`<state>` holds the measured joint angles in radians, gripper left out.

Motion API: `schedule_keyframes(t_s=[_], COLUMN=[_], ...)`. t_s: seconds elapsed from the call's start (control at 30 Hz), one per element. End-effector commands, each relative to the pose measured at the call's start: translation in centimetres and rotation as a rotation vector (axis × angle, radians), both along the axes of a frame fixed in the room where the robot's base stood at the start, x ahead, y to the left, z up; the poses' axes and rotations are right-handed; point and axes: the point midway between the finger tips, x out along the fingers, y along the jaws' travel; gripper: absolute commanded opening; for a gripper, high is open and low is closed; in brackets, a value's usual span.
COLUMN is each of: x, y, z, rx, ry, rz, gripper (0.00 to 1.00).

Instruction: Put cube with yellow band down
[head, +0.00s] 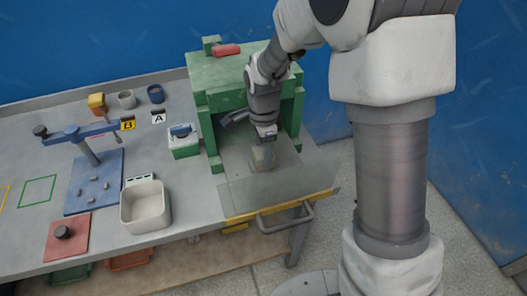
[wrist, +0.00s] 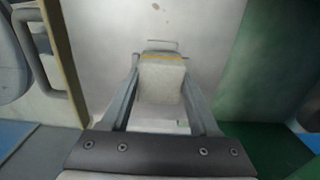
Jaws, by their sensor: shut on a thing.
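The cube with the yellow band (wrist: 162,82) is pale grey-beige, with a yellow stripe along its far edge in the wrist view. My gripper (wrist: 160,75) is shut on it, one finger on each side. In the head view the cube (head: 263,158) shows below my gripper (head: 265,150), over the grey plate in front of the green frame. I cannot tell whether the cube touches the plate.
The green frame (head: 207,100) stands close behind and beside my gripper, with a red piece (head: 227,50) on top. A white bin (head: 146,207) stands to the left.

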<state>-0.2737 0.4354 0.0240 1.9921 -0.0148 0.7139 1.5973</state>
Motion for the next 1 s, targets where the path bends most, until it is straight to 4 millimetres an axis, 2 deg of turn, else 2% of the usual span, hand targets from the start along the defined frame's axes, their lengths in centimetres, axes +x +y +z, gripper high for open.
schedule_keyframes(t_s=[0.17, 0.2, 0.37, 0.63, 0.77, 0.87, 1.0], x=[0.0, 0.0, 0.0, 0.0, 0.0, 0.1, 0.1], y=[0.0, 0.0, 0.0, 0.0, 0.0, 0.0, 0.0], z=[-0.4, -0.4, -0.3, -0.2, 0.5, 2.0, 5.1], rx=[0.000, 0.000, 0.000, 0.000, 0.001, 0.000, 0.001], ry=[0.000, 0.000, 0.001, 0.000, -0.002, -0.005, -0.006], rz=[0.000, 0.000, 0.000, 0.000, 0.000, 0.000, 0.000], gripper=[0.00, 0.64, 0.92, 0.92, 0.92, 0.92, 0.92])
